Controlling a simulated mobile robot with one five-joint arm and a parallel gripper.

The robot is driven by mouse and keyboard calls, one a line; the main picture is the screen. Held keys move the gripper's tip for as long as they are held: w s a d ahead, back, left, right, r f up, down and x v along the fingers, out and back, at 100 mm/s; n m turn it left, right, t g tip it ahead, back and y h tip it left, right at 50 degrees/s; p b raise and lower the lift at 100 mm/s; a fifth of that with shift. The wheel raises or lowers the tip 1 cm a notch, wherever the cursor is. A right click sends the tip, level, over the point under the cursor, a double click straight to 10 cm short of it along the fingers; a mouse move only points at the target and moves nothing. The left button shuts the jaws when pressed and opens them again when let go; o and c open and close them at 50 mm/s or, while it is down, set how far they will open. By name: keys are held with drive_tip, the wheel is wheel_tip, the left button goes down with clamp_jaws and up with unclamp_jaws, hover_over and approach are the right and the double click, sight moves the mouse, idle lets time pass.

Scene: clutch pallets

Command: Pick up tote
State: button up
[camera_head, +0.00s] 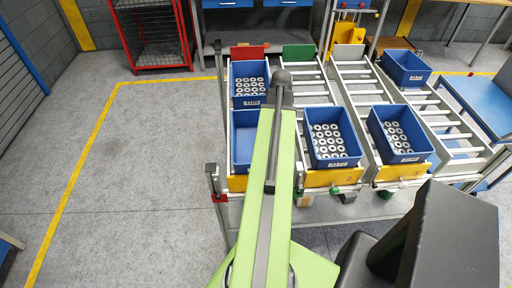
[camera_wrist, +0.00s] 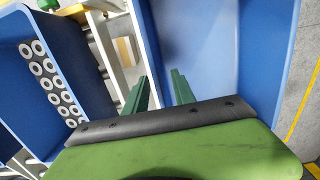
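Several blue totes stand on the sloped roller lanes. In the head view, the front tote of the left lane (camera_head: 242,152) is partly hidden behind my green arm; the part that shows is empty. Behind it is a tote with metal rings (camera_head: 236,72). A middle-lane tote (camera_head: 318,162) and a right-lane tote (camera_head: 408,158) also hold rings. In the wrist view, an empty tote (camera_wrist: 262,60) is at right and a ring-filled tote (camera_wrist: 18,90) at left. My gripper (camera_wrist: 158,84) is open, its green fingers apart, with the empty tote's side wall appearing between them. Contact cannot be told.
Another tote (camera_head: 406,68) stands at the back right. Yellow end plates (camera_head: 318,178) close the lanes' front. A red wire cage (camera_head: 150,35) and a workbench (camera_head: 212,18) stand behind. The grey floor inside the yellow line at left is clear.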

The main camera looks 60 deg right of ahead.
wheel_tip(320, 180, down, 4)
drive_tip(key=b, duration=0.3)
drive_tip(key=shift+w+d+f, duration=0.15)
drive_tip(key=shift+f, duration=0.1)
drive_tip(key=shift+r, duration=0.2)
clamp_jaws()
idle(0.7)
